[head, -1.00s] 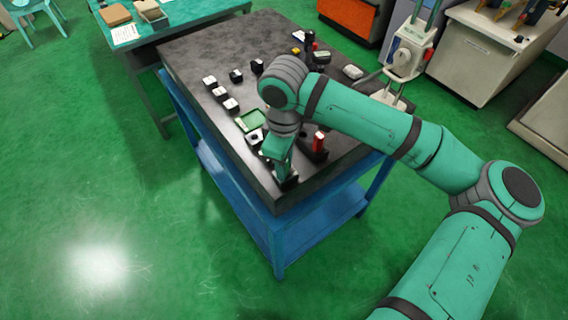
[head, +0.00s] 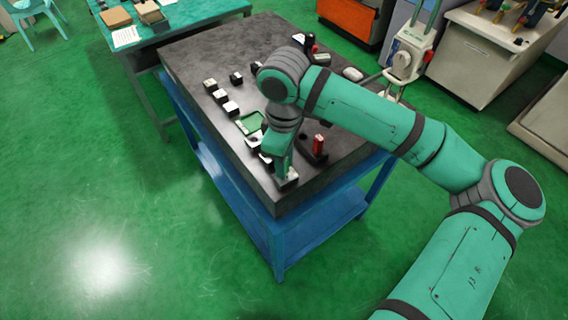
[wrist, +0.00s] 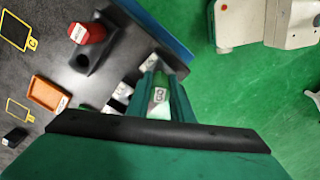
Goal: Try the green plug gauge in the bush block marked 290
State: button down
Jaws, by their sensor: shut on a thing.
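My gripper (wrist: 164,88) is shut on the green plug gauge (wrist: 160,80), which shows between its fingers in the wrist view with a pale label. In the head view my gripper (head: 283,172) is low over the near corner of the dark table. A dark block with a white top (head: 289,181) lies right at the fingertips, and a pale-topped block shows just beyond them in the wrist view (wrist: 149,63). I cannot read its marking, so I cannot tell whether it is the 290 block. The gauge's lower end is hidden, and I cannot tell whether it touches or enters the block.
A red-handled gauge (head: 318,143) stands in a dark holder to the right of my gripper. A green tray (head: 250,123) and several white-topped blocks (head: 220,96) lie further left and back. An orange tray (wrist: 48,93) shows in the wrist view. The table's edge is close by.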

jog(key=shift+r, duration=1.45)
